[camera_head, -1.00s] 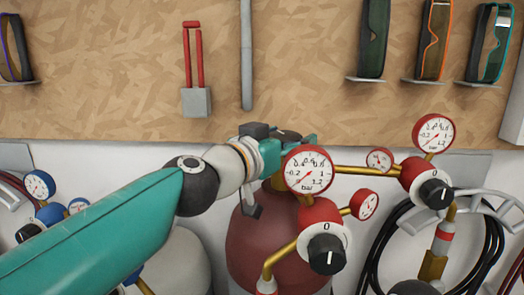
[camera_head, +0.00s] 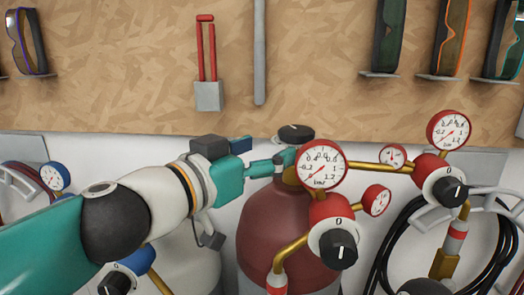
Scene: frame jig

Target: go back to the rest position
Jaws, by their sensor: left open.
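My left arm comes in from the left, and its teal left gripper (camera_head: 282,161) is open, its fingers pointing right. The fingertips are beside the neck of the dark red gas cylinder (camera_head: 283,228), just below its black valve knob (camera_head: 296,133) and left of the large red-rimmed gauge (camera_head: 320,165). I see nothing held between the fingers. Whether they touch the cylinder's valve cannot be told. My right gripper is not in view.
A red regulator with a black knob (camera_head: 338,249) stands close to the gripper's right. Another regulator knob (camera_head: 450,190) and a black hose (camera_head: 388,232) are farther right. A wooden board (camera_head: 130,70) behind holds goggles and a red-handled tool (camera_head: 207,95).

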